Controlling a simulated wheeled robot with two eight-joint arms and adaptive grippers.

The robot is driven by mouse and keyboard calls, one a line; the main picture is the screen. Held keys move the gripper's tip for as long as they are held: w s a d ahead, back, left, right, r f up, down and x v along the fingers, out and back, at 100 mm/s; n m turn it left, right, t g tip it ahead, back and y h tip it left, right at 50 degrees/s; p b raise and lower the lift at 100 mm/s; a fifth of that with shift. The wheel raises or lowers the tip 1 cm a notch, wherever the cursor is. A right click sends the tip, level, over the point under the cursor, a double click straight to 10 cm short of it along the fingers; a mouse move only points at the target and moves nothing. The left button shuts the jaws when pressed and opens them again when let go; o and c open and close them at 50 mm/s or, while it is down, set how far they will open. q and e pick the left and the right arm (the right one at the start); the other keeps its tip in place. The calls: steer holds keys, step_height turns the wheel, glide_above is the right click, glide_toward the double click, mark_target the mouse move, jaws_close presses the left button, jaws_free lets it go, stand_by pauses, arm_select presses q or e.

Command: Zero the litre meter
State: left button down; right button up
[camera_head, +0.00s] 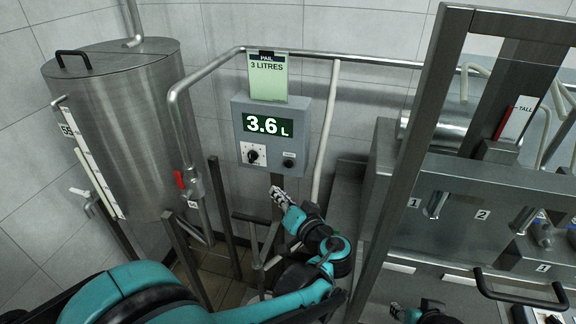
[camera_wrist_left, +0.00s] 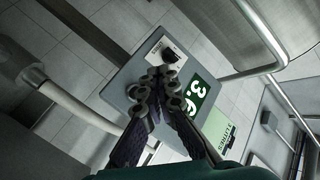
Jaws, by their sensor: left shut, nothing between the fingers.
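The litre meter (camera_head: 240,140) is a grey wall box whose green display (camera_head: 268,125) reads 3.6 L. It has a black dial knob (camera_head: 253,156) on a white plate at lower left and a small dark button (camera_head: 289,162) at lower right. My left gripper (camera_head: 279,194) is shut and empty, just below the box. In the left wrist view the fingers (camera_wrist_left: 160,82) overlap the meter's face (camera_wrist_left: 152,52); the knob (camera_wrist_left: 170,56) and display (camera_wrist_left: 197,92) show beyond them, and the button is hidden. My right gripper (camera_head: 398,311) shows only partly at the bottom edge.
A steel tank (camera_head: 125,115) with a sight scale stands at left. A pipe (camera_head: 183,130) with a red-handled valve (camera_head: 181,180) runs beside the meter. A green card (camera_head: 268,80) reading "PAIL 3 LITRES" sits above it. A steel frame (camera_head: 412,150) and numbered panel (camera_head: 455,205) stand at right.

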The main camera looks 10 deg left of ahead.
arm_select(q)
steer(key=shift+w+d+b, duration=0.15)
steer(key=shift+w+b, duration=0.15)
steer(key=shift+w, duration=4.1)
steer(key=shift+w, duration=0.15)
steer(key=shift+w, duration=0.3)
steer(key=shift+w, duration=0.4)
steer(key=shift+s, duration=0.85)
steer(key=shift+s, duration=0.1)
steer(key=s, duration=0.4)
steer(key=shift+s, duration=0.4)
